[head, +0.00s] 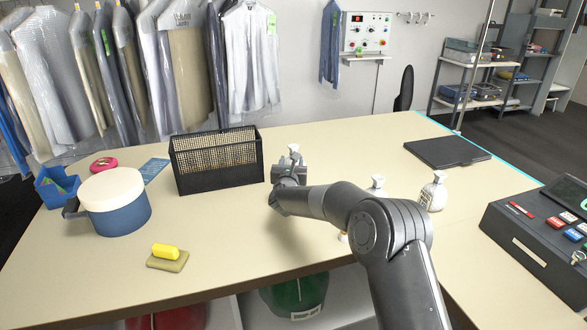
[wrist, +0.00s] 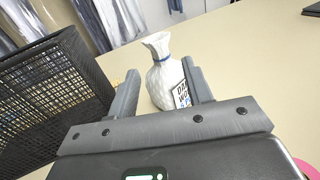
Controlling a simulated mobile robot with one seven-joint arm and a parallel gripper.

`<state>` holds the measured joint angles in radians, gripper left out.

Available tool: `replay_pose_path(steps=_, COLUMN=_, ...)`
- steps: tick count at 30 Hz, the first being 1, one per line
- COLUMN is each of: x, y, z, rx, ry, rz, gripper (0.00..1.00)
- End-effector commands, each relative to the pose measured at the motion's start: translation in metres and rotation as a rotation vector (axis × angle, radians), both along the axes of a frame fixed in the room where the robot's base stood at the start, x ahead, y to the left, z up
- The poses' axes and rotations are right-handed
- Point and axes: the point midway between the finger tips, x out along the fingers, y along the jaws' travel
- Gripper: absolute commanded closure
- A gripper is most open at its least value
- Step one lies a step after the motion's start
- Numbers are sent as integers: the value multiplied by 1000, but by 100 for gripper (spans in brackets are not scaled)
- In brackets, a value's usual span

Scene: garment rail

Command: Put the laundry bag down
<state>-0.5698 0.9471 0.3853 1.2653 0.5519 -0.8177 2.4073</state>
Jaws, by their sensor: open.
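A small white tied bag (wrist: 165,82) with a blue tie and a printed label stands upright on the counter (wrist: 235,60) in the wrist view. My gripper (wrist: 160,70) is open, with one finger on each side of the bag; whether either finger touches it I cannot tell. In the head view my gripper (head: 289,170) is low over the counter, right of the black mesh basket, and only the bag's white top (head: 294,149) shows behind it. Two similar white bags stand to the right, one partly behind my arm (head: 376,184) and one in clear view (head: 433,193).
The black mesh basket (head: 217,178) stands close to the left of my gripper. A black flat pad (head: 447,151) lies right.

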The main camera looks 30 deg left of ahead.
Motion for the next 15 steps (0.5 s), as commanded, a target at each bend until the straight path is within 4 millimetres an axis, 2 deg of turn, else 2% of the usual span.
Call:
replay_pose_path(steps=5, x=8, y=4, z=1, rx=2, ry=-1, rz=1, gripper=54)
replay_pose_path(steps=15, x=43, y=18, z=0, rx=0, ry=-1, rz=0, gripper=54)
